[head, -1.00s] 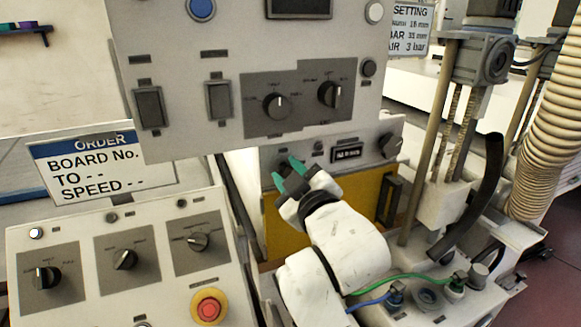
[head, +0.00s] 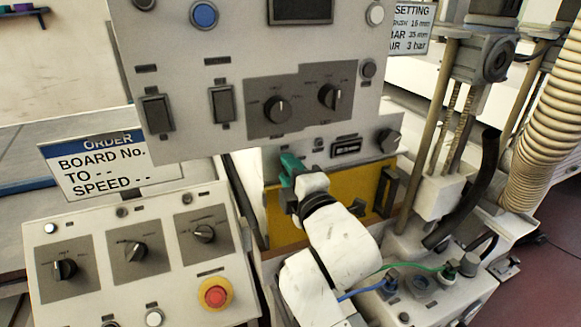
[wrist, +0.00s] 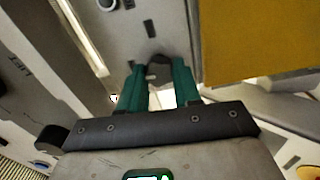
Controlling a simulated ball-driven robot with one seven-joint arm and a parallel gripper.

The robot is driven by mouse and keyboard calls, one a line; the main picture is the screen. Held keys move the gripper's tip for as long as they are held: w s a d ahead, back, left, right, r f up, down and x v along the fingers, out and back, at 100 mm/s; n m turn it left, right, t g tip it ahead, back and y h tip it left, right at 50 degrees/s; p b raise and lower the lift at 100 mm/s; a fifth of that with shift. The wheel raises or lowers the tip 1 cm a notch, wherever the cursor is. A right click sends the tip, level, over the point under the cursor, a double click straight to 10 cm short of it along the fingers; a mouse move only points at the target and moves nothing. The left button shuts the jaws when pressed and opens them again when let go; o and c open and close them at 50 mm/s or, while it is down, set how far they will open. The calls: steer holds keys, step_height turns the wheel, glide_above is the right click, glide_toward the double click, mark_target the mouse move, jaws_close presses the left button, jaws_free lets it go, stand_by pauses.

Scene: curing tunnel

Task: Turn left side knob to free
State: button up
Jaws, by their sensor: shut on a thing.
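My gripper (head: 290,165) has teal fingers and is at the left end of the small grey panel (head: 322,160) below the large switch box. In the wrist view the two fingers (wrist: 160,88) are shut on a dark knob (wrist: 158,70), one on each side of it. The knob's pointer and markings cannot be read. In the head view my fingers hide this knob. A matching dark knob (head: 388,140) is at the right end of the same panel, with a small display (head: 346,148) between.
The large switch box (head: 200,135) overhangs just above my gripper. A yellow panel (head: 345,200) with a dark handle (head: 385,190) lies below. A sloped console (head: 95,225) with knobs and a red button (head: 215,296) stands at left. Hoses and posts are at right.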

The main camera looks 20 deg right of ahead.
steer(key=shift+n, duration=0.5)
steer(key=o, duration=1.1)
steer(key=shift+c, duration=0.2)
steer(key=s+b, duration=0.1)
steer(key=s, duration=1)
steer(key=shift+b, duration=0.35)
steer(key=shift+w, duration=0.1)
